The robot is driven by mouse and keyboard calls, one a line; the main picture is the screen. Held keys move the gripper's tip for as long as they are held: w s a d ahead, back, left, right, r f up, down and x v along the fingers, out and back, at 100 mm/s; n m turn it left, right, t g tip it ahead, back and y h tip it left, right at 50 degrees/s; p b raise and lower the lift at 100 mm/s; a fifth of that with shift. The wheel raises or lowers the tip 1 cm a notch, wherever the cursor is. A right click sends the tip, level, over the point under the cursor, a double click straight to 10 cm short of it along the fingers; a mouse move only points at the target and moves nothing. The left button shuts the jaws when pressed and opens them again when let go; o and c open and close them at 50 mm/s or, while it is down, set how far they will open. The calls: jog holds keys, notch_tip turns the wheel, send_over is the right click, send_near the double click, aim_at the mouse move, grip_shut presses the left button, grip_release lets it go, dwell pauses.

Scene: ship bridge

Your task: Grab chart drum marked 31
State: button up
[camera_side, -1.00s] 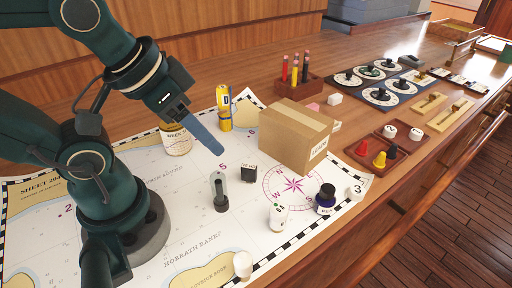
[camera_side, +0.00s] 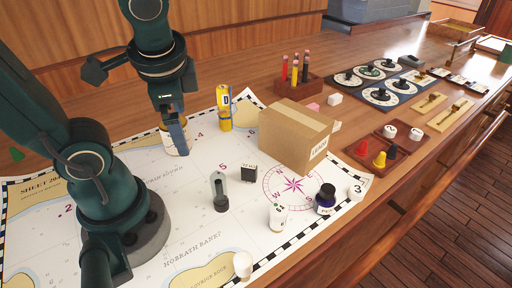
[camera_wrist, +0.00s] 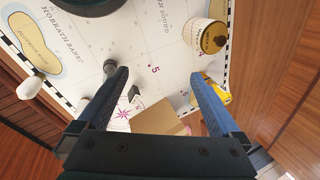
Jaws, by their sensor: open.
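A cream drum (camera_wrist: 198,35) with a brown knob on top stands on the chart near its edge in the wrist view. In the side view the drum (camera_side: 185,143) is partly hidden behind my blue finger. I cannot read a 31 on it. My gripper (camera_wrist: 160,76) is open, with nothing between its fingers. In the wrist view the drum lies beyond the right fingertip, outside the gap. In the side view my gripper (camera_side: 175,148) points down in front of the drum; I cannot tell whether it touches.
A yellow cylinder (camera_side: 225,110) and a cardboard box (camera_side: 296,136) stand right of the drum. The chart's middle is mostly clear.

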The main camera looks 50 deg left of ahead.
jog(key=w+a+f+m+g+y, duration=0.2)
jog(key=w+a+m+g+y, duration=0.1)
jog(key=a+m+g+y, duration=0.25)
jog(key=m+y, duration=0.4)
send_over(171, 150)
jog(key=w, duration=0.3)
jog(key=shift+g, duration=0.25)
jog(key=f, duration=0.7)
jog(key=shift+d+f, duration=0.15)
jog(key=shift+d, duration=0.05)
jog(key=x, duration=0.4)
jog(key=shift+a+r, duration=0.25)
jog(key=shift+a, duration=0.1)
jog(key=shift+s+a+f+h, duration=0.2)
jog(key=shift+a+f+h, duration=0.05)
jog(key=shift+a, duration=0.25)
jog(key=c, duration=1.3)
jog(key=shift+r, duration=0.15)
jog(key=shift+c, duration=0.2)
